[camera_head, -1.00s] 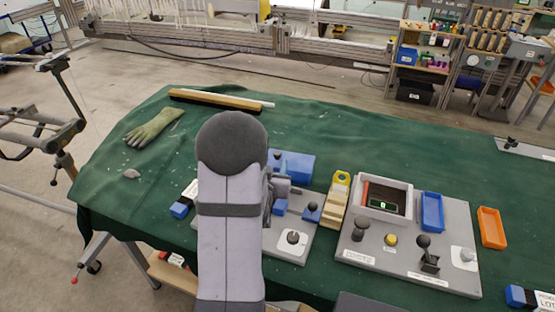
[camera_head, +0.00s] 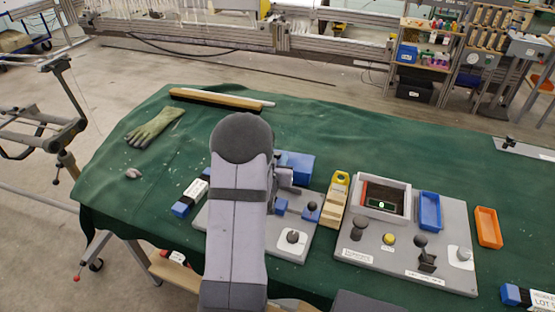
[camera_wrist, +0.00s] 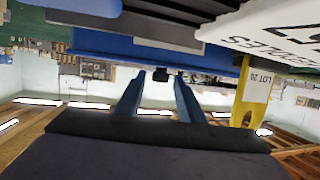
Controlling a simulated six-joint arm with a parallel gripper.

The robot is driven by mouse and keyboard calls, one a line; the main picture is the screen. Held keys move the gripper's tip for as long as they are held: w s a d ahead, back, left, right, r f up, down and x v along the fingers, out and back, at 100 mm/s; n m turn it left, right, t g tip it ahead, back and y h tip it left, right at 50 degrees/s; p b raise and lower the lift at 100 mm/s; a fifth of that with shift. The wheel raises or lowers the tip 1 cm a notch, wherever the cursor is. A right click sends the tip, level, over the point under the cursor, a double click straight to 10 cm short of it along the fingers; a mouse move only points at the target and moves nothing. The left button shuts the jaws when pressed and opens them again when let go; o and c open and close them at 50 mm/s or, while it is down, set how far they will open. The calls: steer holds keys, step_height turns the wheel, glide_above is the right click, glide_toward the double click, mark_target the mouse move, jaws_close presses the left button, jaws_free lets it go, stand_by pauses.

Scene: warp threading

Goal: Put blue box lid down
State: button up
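The blue box (camera_head: 297,164) stands at the back of the left grey board, partly hidden by my arm. In the wrist view a broad blue surface (camera_wrist: 120,46), perhaps the box or its lid, fills the upper middle. My gripper (camera_wrist: 161,76) shows two separate fingers with their tips close to that surface's edge. A small dark piece (camera_wrist: 162,74) shows between the tips, with gaps on both sides. I cannot tell whether the lid is apart from the box. In the head view my arm hides most of the gripper.
The left grey board also holds a dark-knobbed lever (camera_head: 312,207) and a round knob (camera_head: 292,237). A yellow-topped block (camera_head: 336,200) stands to its right, then the right grey board (camera_head: 400,270), a blue tray (camera_head: 430,211) and an orange tray (camera_head: 488,227). A glove (camera_head: 153,128) lies at left.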

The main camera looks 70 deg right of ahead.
jaws_close()
steer(key=shift+r, duration=0.1)
